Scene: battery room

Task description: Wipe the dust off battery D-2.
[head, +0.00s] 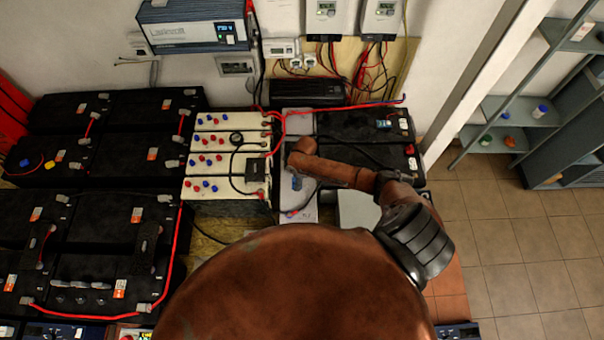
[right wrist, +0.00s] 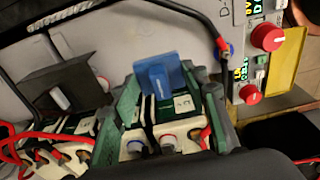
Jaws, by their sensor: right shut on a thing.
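My right arm reaches across the head view, and the right gripper (head: 297,165) is over the narrow light-grey surface at the centre. In the right wrist view the greenish fingers of this gripper (right wrist: 165,80) are shut on a small blue pad (right wrist: 163,77). The pad also shows in the head view (head: 297,183). A pale grey casing (right wrist: 195,35) lies behind the pad, with a partly cut-off label starting "D-"; I cannot read the number. I cannot tell whether the pad touches the casing. I cannot make out dust. My left gripper is not in view.
Black batteries (head: 155,108) fill the left. A cream battery bank (head: 205,208) stands left of the gripper, with black batteries (head: 355,125) to its right. Red and black cables cross near the gripper. A dark switch box (right wrist: 60,90) sits beside the fingers. Tiled floor (head: 500,230) is free at right.

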